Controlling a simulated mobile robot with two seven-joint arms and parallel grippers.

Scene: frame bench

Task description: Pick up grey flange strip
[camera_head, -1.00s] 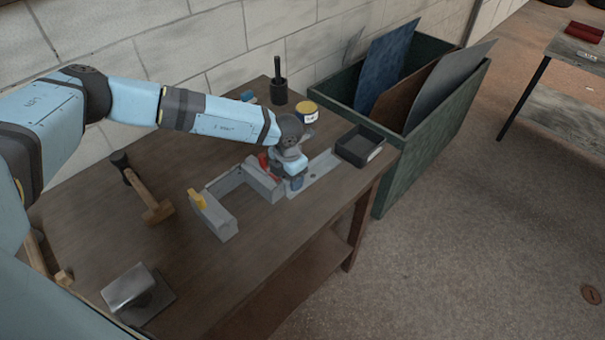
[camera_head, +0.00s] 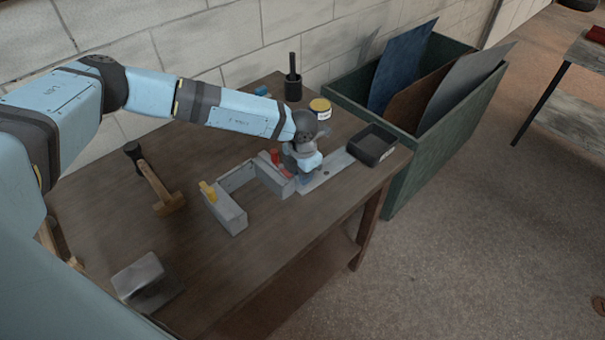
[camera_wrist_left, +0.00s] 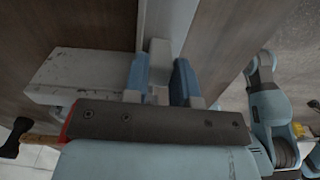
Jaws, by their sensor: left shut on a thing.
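The grey flange strip (camera_head: 338,163) is a long, flat, light-grey piece at the right of the bench, with a small dark hole in it. My left gripper (camera_head: 307,176) is at its near left end, shut on it. In the left wrist view the two blue fingers (camera_wrist_left: 162,80) stand on either side of the pale strip (camera_wrist_left: 170,18), which runs up between them. The strip looks close to the bench top; I cannot tell whether it is clear of it. My right gripper is not seen.
A grey U-shaped frame (camera_head: 232,214) with yellow and red clamps lies just left of the strip. A black tray (camera_head: 371,145) and a yellow-lidded tin (camera_head: 320,108) stand near its far end. A hammer (camera_head: 157,187) lies left. A green bin (camera_head: 430,150) stands beyond the bench.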

